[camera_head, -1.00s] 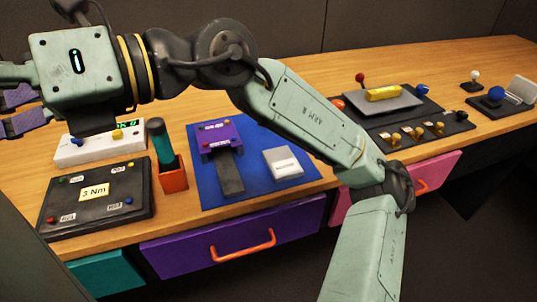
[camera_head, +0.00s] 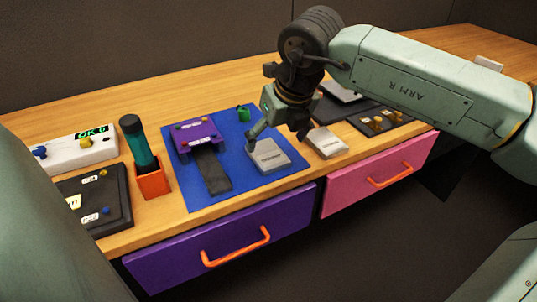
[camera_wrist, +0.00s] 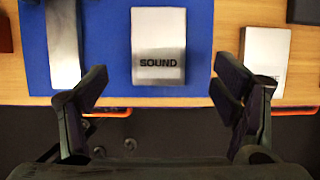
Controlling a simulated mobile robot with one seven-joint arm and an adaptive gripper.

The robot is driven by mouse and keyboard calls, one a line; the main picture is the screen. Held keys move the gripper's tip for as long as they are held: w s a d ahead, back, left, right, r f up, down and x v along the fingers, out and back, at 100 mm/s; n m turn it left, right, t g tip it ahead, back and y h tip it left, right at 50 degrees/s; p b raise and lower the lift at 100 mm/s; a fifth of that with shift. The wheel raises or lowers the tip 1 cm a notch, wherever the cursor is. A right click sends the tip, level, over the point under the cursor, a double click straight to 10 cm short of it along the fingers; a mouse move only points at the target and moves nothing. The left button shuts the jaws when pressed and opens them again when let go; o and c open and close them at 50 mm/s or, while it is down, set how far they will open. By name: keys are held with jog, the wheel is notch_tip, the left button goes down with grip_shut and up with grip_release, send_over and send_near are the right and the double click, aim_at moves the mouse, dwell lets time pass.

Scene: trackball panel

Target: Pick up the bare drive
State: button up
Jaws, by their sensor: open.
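A flat light-grey drive (camera_head: 269,156) lies on the blue mat (camera_head: 215,198). In the wrist view this drive (camera_wrist: 158,38) is marked "SOUND". A second grey drive (camera_head: 327,143) lies on bare wood to its right; in the wrist view this second drive (camera_wrist: 266,52) has its label partly hidden by a finger. The frames do not settle which one is the bare drive. My gripper (camera_head: 278,136) is open and points down above the mat drive. In the wrist view my gripper (camera_wrist: 160,85) is empty, its fingers either side of the SOUND drive's near end.
A purple dock (camera_head: 196,137) with a dark sled (camera_head: 212,170) stands left of the drive. An orange holder (camera_head: 152,181) carries a teal-handled tool. A small green object (camera_head: 244,113) sits behind the drive. Purple (camera_head: 200,250) and pink (camera_head: 375,175) drawers are below the bench edge.

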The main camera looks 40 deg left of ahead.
aim_at(268, 153)
jog(key=shift+a+p+x, duration=0.1)
jog(key=shift+p+x, duration=0.3)
jog(key=shift+x, duration=1.1)
jog(key=shift+a+p+x, duration=0.15)
jog(key=shift+p+x, duration=0.2)
jog(key=shift+x, duration=1.15)
jog(key=shift+r, duration=0.1)
jog(key=shift+c, duration=0.4)
jog(key=c, duration=1)
jog(key=shift+r, duration=0.1)
